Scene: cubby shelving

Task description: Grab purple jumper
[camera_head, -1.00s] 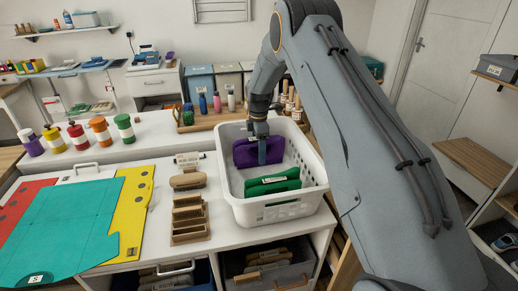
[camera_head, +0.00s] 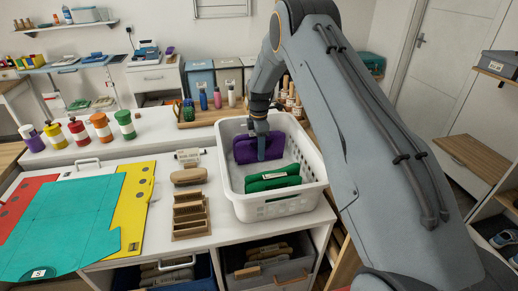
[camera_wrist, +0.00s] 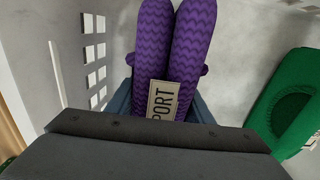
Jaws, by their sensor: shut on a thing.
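The purple jumper (camera_head: 247,149) is folded and stands upright inside the white basket (camera_head: 305,205). In the wrist view the purple jumper (camera_wrist: 177,50) has a zigzag knit and a tan label with letters reading "PORT". My gripper (camera_head: 261,152) points down into the basket and is shut on the jumper. Its fingers show only partly in the wrist view, beside the label. A green folded garment (camera_head: 272,180) lies in the basket in front of the jumper, apart from it. It also shows at the right of the wrist view (camera_wrist: 285,100).
The basket's slotted walls surround the jumper. Left of the basket are a brush (camera_head: 188,176) and a small wooden rack (camera_head: 190,215). Coloured folders (camera_head: 70,225) cover the left of the counter.

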